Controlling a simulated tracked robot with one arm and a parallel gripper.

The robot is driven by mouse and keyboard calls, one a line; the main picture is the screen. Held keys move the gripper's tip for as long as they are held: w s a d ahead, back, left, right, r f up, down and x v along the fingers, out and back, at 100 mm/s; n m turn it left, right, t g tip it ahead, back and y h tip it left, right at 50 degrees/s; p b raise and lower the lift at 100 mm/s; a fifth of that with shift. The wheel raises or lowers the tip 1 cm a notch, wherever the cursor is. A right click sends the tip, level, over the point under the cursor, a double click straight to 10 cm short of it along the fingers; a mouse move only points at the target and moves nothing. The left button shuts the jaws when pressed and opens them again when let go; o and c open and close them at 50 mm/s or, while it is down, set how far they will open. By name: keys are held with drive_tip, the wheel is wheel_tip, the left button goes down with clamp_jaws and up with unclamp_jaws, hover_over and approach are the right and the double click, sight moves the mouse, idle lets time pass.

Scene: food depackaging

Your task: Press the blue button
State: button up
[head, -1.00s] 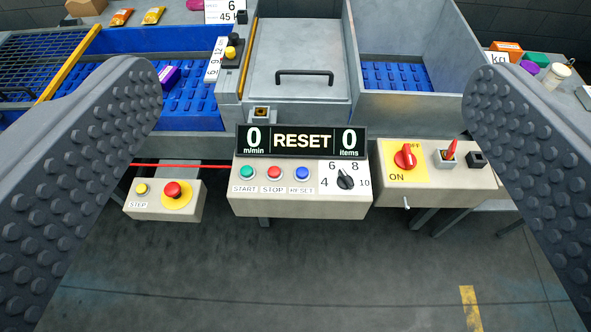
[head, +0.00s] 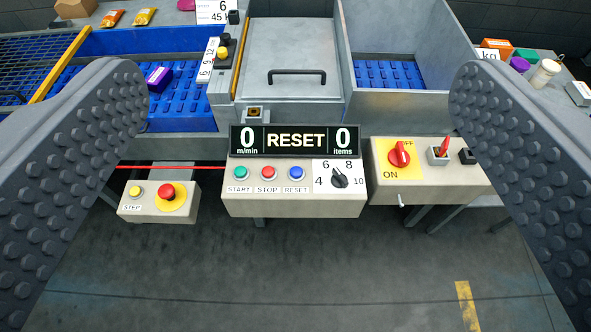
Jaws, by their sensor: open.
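The blue button (head: 296,173) is the right one of three round buttons on the beige control box (head: 290,205), above a RESET label. The green START button (head: 240,173) and the red STOP button (head: 268,173) sit to its left. A black display (head: 294,140) above them reads 0 m/min, RESET and 0 items. My gripper (head: 298,85) is open and empty, its two studded fingers wide apart at the left and right of the view. The button lies between and beyond the fingers, with no contact.
A dial (head: 341,178) is right of the button. A box with a red rotary switch (head: 399,156) stands further right, and a STEP box with a red emergency button (head: 166,191) at left. The conveyor (head: 187,92) and a lidded grey housing (head: 297,35) lie behind. The floor in front is clear.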

drive_tip(key=shift+c, duration=0.3)
clamp_jaws()
idle(1.3)
